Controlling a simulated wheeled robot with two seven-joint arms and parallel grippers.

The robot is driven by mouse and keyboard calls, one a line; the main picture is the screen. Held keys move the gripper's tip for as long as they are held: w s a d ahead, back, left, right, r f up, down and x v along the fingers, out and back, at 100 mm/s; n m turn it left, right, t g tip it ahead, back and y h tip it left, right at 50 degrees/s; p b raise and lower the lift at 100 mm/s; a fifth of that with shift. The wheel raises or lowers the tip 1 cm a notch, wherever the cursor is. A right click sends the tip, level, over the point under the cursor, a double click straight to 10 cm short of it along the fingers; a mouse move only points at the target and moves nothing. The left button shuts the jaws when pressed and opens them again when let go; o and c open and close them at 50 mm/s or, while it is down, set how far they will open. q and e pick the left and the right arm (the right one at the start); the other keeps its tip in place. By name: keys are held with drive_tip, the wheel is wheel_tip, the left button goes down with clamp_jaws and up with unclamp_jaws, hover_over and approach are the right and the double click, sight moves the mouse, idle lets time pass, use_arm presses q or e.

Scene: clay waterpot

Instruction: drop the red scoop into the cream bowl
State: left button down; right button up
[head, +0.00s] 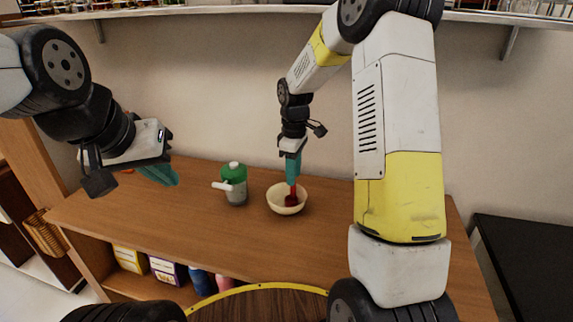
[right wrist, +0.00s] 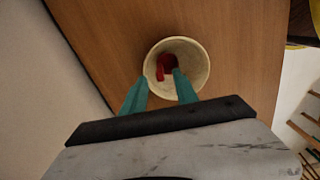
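The red scoop (head: 291,199) stands in the cream bowl (head: 287,209) on the wooden table, its handle pointing up. My right gripper (head: 293,180) is right above the bowl, its teal fingertips close over the scoop's handle. In the right wrist view the fingertips (right wrist: 161,72) are apart, with the scoop (right wrist: 167,62) seen between and beyond them, inside the bowl (right wrist: 199,67). Contact between a finger and the scoop cannot be made out. My left gripper (head: 165,175) is over the table's left end, away from the bowl; its finger gap is unclear.
A grey pot with a green top and white spout (head: 234,185) stands just left of the bowl. A small orange thing (head: 127,171) shows behind my left gripper. Boxes (head: 168,270) sit on the shelf below the table (head: 185,230). The table's front is clear.

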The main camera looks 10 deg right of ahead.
wheel_tip(320, 180, up, 3)
drive_tip(key=shift+r, duration=0.15)
drive_tip(key=s+a+r, duration=0.1)
drive_tip(key=s+a, duration=0.2)
drive_tip(key=s, duration=1.2)
drive_tip(key=shift+s+a+r, duration=0.15)
drive_tip(key=shift+s+r, duration=0.2)
drive_tip(key=s+d+r+m+t+y, duration=0.1)
drive_tip(key=s+d+r+m+t, duration=0.1)
drive_tip(key=s+r+m, duration=0.3)
drive_tip(key=s+d+r+m+t+y, duration=0.1)
drive_tip(key=s+d+r+m+t, duration=0.2)
drive_tip(key=r+m, duration=0.3)
drive_tip(key=shift+s+d+r+m+t, duration=0.25)
drive_tip(key=shift+s+r+t, duration=0.5)
drive_tip(key=shift+r, duration=0.8)
drive_tip(key=shift+s+a, duration=0.1)
